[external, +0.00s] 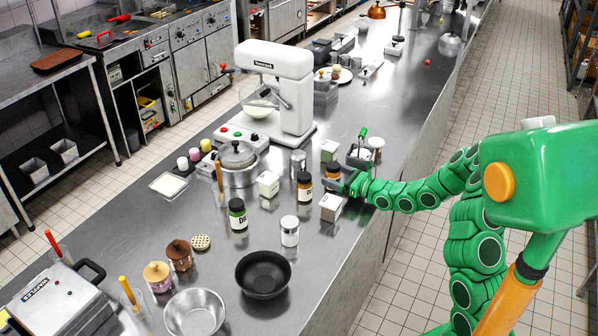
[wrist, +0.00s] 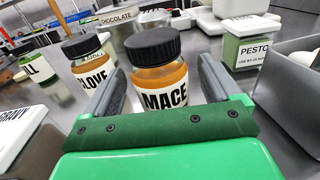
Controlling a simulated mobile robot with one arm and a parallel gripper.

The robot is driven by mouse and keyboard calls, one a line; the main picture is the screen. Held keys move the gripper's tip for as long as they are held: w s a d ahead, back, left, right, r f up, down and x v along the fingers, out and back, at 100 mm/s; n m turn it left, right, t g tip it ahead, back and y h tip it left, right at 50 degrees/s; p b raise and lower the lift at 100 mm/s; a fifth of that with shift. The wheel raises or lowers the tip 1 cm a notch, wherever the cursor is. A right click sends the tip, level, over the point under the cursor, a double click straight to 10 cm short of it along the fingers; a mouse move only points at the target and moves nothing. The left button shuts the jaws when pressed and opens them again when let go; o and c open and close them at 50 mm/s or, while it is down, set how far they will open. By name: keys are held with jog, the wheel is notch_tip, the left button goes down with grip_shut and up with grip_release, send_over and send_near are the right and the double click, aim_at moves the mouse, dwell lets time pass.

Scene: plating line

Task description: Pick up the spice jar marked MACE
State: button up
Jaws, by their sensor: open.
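The spice jar marked MACE (wrist: 163,85) has a black lid, an amber body and a white label. In the wrist view it stands upright between the two grey fingers of my gripper (wrist: 161,72), its label facing me. The fingers are open, one on each side; I cannot tell whether either touches it. In the external view my gripper (external: 346,184) is low at the counter's right side, beside the MACE jar (external: 333,171), whose lower part is partly hidden.
The similar CLOVE jar (wrist: 88,65) stands just left of the fingers. A PESTO box (wrist: 248,50) and a metal container (wrist: 290,95) are to the right. A GRAVY box (wrist: 18,128) is near left. A DILL jar (external: 238,216) stands farther off on the steel counter (external: 330,270).

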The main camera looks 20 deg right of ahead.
aim_at(328, 165)
jog(key=shift+x, duration=1.5)
jog(key=shift+c, duration=0.4)
jog(key=c, duration=1.2)
jog(key=shift+o, duration=0.2)
jog(key=shift+r, duration=0.4)
notch_tip(328, 165, up, 3)
jog(key=shift+f, duration=0.15)
jog(key=s+d+r, duration=0.2)
jog(key=s+r, duration=0.7)
jog(key=s, duration=0.4)
jog(key=shift+s+d+r, duration=0.2)
jog(key=shift+s+d, duration=0.05)
jog(key=shift+s, duration=0.1)
